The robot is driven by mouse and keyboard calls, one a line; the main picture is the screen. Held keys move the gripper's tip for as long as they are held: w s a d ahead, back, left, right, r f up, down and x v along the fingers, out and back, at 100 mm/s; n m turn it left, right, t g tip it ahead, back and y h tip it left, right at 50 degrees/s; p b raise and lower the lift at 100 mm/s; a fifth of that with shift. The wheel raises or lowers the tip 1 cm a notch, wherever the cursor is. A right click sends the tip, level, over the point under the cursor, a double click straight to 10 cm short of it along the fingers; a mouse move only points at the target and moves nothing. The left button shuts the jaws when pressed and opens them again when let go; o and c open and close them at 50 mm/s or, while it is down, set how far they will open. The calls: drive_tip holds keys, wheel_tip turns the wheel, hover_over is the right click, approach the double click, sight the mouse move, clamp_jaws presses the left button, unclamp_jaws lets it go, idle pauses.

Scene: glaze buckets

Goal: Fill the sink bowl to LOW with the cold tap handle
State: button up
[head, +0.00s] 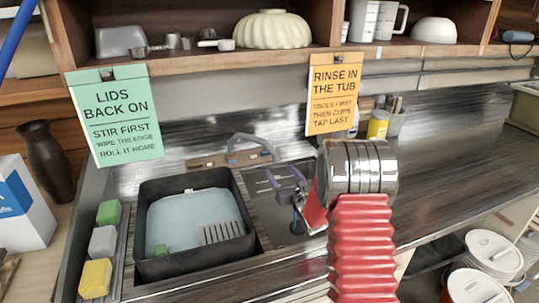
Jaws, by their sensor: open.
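A grey arched tap (250,142) stands at the back of the sink, above the divide between a black tub and a steel bowl. The steel sink bowl (262,197) is right of the tub, partly hidden by my arm; its water level and any LOW mark cannot be made out. The black tub (150,263) on the left holds pale bluish water and a slotted grey piece. I cannot pick out the cold tap handle clearly.
A green sign (113,112) and an orange sign (334,95) hang from the shelf. Green, grey and yellow sponges (95,279) lie at the left edge. A yellow jar (378,124) stands behind my arm. The counter (450,160) at right is clear; lidded white buckets (494,251) stand below.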

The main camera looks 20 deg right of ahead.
sight(268, 153)
drive_tip(key=shift+w+d+f, duration=0.25)
drive_tip(key=shift+w+f, duration=0.05)
drive_tip(key=shift+w, duration=6.9)
drive_tip(key=shift+c, duration=0.5)
drive_tip(key=c, duration=0.9)
drive_tip(key=shift+a, duration=0.1)
drive_tip(key=shift+c, duration=0.3)
